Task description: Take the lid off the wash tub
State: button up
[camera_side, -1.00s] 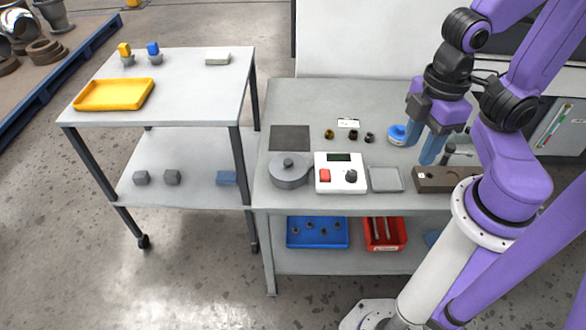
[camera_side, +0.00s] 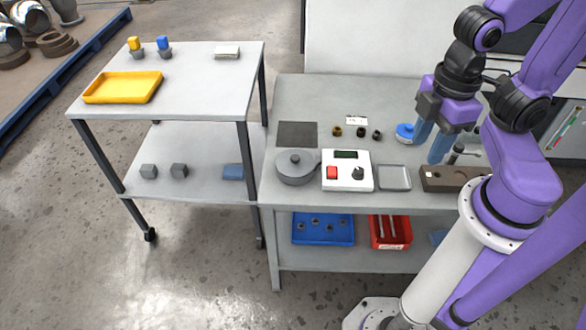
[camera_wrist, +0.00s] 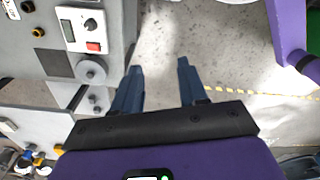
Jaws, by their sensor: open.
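The wash tub (camera_side: 292,180) is a round grey vessel near the front left of the bench. Its flat grey lid (camera_side: 286,161) with a dark centre knob (camera_side: 295,158) sits on top. The tub also shows in the wrist view (camera_wrist: 91,70), left of my fingers. My gripper (camera_side: 431,142) is open with blue fingers, above the right part of the bench and well to the right of the tub. In the wrist view my gripper (camera_wrist: 159,68) has nothing between its fingers.
A white control box (camera_side: 347,172) with a red button stands close right of the tub. A dark mat (camera_side: 297,134) lies behind it. A grey tray (camera_side: 394,178), brown block (camera_side: 452,179) and blue-topped disc (camera_side: 405,131) lie right. A cart (camera_side: 205,92) stands left.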

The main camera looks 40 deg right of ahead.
jog(key=shift+o, duration=0.3)
jog(key=shift+o, duration=1.4)
jog(key=n, duration=0.5)
send_over(295, 157)
notch_tip(295, 157, down, 13)
notch_tip(295, 157, down, 16)
jog(key=shift+f, duration=0.15)
